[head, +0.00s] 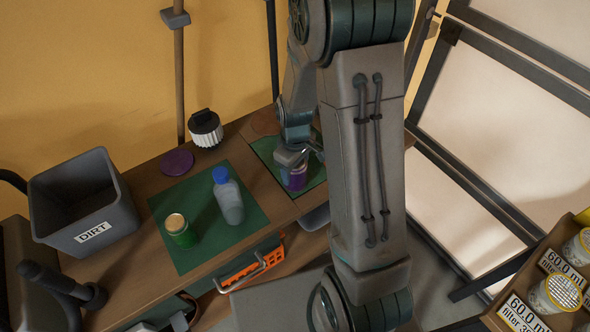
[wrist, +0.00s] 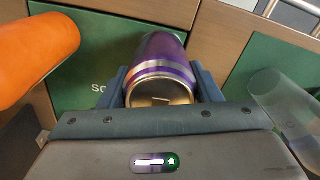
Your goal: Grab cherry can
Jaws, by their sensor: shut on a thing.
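A purple can (head: 297,178) with a silver end stands on the right green mat (head: 314,181) on the bench. My gripper (head: 300,160) reaches down over it from above. In the wrist view the can (wrist: 162,62) sits between the two jaws of my gripper (wrist: 162,82), which are shut on it, one on each side. Its silver end faces the camera. No cherry lettering can be read on it. In the head view my arm and gripper hide part of the can, and I cannot tell whether it touches the mat.
The left green mat (head: 196,253) holds a green can (head: 181,231) and a blue-capped bottle (head: 228,197). A grey DIRT bin (head: 84,205) stands at the left. A purple disc (head: 176,161) and a black-and-white item (head: 205,128) lie behind. An orange object (wrist: 35,50) is left in the wrist view.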

